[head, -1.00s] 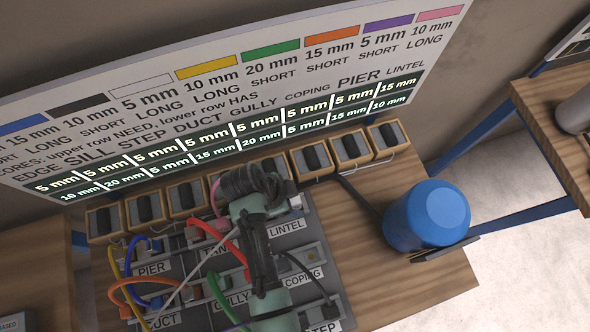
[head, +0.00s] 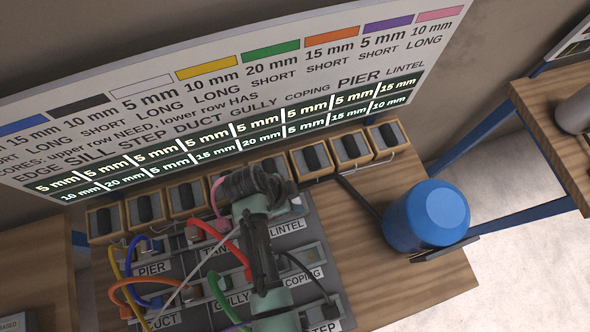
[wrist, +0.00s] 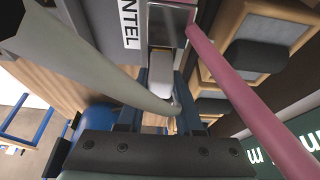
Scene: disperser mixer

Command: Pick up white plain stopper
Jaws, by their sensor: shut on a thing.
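In the wrist view a pale white block (wrist: 158,63), which looks like the white plain stopper, sits between the fingers of my gripper (wrist: 162,92). The gripper is shut on it, beside the LINTEL label (wrist: 130,22). A grey-white cable (wrist: 95,68) crosses in front and hides part of the grip. In the head view my arm and dark wrist cover the fingertips and the held piece. I cannot tell whether the piece is clear of the board.
A pink cable (wrist: 245,95) runs close along the gripper's right side. Several wooden boxes with dark pads (head: 312,158) line the board (head: 340,308). Coloured cables (head: 130,262) cover its left part. A blue cylinder (head: 427,215) stands at right; bare wood (head: 385,290) lies in front.

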